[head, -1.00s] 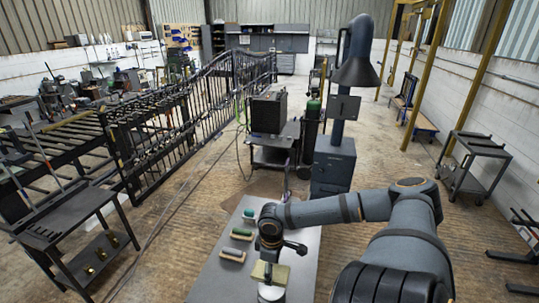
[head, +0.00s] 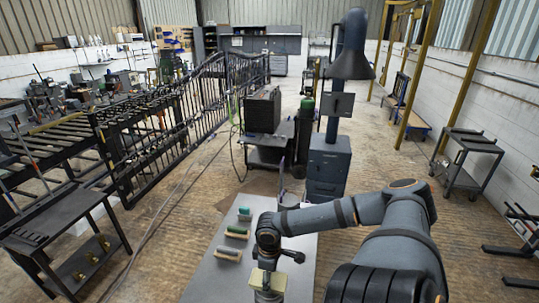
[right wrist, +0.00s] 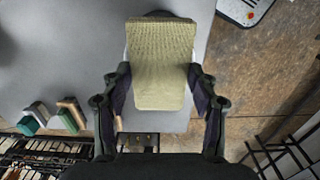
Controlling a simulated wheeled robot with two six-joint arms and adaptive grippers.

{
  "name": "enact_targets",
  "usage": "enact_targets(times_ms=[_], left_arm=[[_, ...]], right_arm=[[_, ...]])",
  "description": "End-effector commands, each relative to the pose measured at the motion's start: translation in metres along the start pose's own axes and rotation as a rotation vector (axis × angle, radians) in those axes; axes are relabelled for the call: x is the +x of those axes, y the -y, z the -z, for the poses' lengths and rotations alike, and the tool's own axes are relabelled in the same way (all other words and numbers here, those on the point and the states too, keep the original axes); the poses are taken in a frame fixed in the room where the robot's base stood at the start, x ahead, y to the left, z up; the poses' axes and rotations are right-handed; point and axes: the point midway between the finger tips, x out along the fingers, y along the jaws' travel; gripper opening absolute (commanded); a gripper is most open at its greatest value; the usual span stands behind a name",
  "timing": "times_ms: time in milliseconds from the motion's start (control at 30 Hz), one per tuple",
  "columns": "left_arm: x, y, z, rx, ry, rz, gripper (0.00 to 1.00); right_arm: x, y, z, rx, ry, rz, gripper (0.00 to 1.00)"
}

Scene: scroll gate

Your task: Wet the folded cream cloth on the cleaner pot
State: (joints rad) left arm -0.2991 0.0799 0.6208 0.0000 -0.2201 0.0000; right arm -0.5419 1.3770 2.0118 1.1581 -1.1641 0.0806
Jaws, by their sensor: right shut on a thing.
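The folded cream cloth (right wrist: 160,65) is a pale, woven-textured block. In the right wrist view my right gripper (right wrist: 159,82) has a finger on each side of it and is shut on it. In the head view the cloth (head: 268,281) is below my right gripper, low in the picture. A metallic pot (head: 268,297) shows directly under the cloth there, cut by the lower edge. In the right wrist view a dark rounded rim (right wrist: 160,15) shows behind the cloth's far end. Whether cloth and pot touch cannot be told. My left gripper is not in view.
The grey table (head: 215,268) holds several brushes or blocks, among them a green-topped one (head: 236,232) and a brown one (head: 228,253), left of my right arm. A dark cabinet (head: 328,165) stands behind the table. A long iron gate (head: 185,110) is at left.

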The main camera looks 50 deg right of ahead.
Motion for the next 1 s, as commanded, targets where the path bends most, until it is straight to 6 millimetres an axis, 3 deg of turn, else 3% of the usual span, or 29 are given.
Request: enact_targets(times_ms=[1000], left_arm=[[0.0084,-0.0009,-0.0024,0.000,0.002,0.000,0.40]], right_arm=[[0.0088,0.0000,0.0002,0.001,-0.001,0.000,0.34]])
